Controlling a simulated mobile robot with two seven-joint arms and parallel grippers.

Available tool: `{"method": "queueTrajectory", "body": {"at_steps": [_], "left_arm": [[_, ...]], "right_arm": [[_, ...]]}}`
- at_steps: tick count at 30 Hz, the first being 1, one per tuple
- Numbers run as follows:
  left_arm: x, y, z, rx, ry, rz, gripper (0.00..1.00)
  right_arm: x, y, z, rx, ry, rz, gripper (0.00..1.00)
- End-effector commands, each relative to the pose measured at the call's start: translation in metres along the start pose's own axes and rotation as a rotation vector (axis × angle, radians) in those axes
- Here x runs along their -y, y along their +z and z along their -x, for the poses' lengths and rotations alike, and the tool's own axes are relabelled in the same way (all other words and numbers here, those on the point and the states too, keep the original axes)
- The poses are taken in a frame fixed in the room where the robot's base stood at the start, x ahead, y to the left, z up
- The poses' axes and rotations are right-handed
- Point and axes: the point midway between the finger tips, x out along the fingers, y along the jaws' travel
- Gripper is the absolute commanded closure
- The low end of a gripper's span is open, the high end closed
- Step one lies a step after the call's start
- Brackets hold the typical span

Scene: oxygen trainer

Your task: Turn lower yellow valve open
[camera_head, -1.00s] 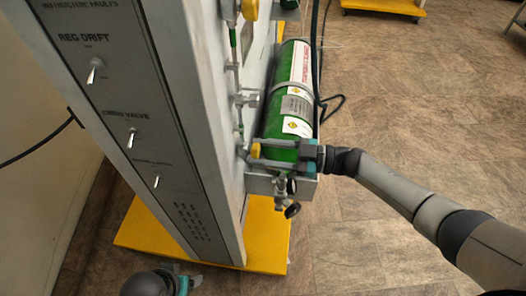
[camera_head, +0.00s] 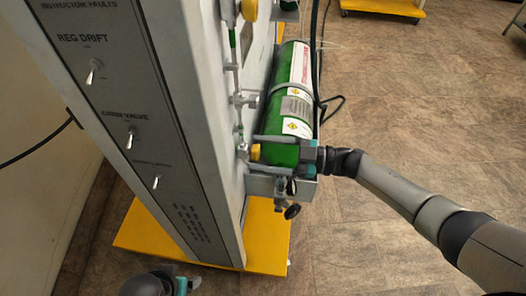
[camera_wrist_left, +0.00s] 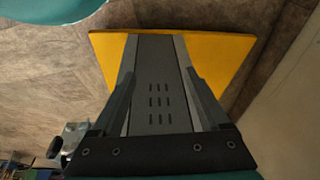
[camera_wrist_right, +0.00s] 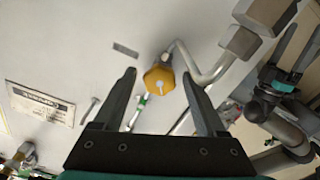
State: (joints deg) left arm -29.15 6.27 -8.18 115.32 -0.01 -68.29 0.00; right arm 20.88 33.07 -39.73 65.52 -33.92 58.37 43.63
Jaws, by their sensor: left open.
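The lower yellow valve (camera_head: 255,153) is a small knob on the side of the trainer panel, beside the bottom of the green cylinder. In the right wrist view the yellow valve (camera_wrist_right: 158,80) is faceted and lies between the fingertips, with a gap on each side. My right gripper (camera_head: 261,150) reaches in from the right and is open around it. It also shows in the right wrist view (camera_wrist_right: 159,75). My left gripper (camera_head: 188,284) is low at the bottom edge. In the left wrist view its fingers (camera_wrist_left: 157,75) are apart and empty.
The green cylinder (camera_head: 289,101) is strapped beside the panel. Another yellow knob (camera_head: 249,10) is higher up. Metal pipes (camera_wrist_right: 205,73) run close to the valve. The grey column (camera_head: 168,70) with switches stands on a yellow base (camera_head: 265,240).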

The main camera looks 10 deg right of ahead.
Motion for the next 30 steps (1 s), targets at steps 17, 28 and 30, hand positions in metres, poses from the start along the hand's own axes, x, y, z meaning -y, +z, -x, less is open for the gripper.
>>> {"method": "queueTrajectory", "body": {"at_steps": [17, 28, 30], "left_arm": [[0.001, -0.004, 0.001, -0.008, -0.001, -0.001, 0.22], [0.0, 0.013, -0.018, 0.029, 0.0, -0.003, 0.22], [0.0, 0.013, -0.019, 0.03, 0.001, -0.003, 0.22]], "right_arm": [[-0.001, 0.0, 0.014, 0.003, 0.001, -0.001, 0.22], [0.0, 0.001, 0.098, 0.005, 0.002, -0.001, 0.22], [0.0, 0.001, 0.113, 0.004, 0.002, -0.002, 0.22]]}}
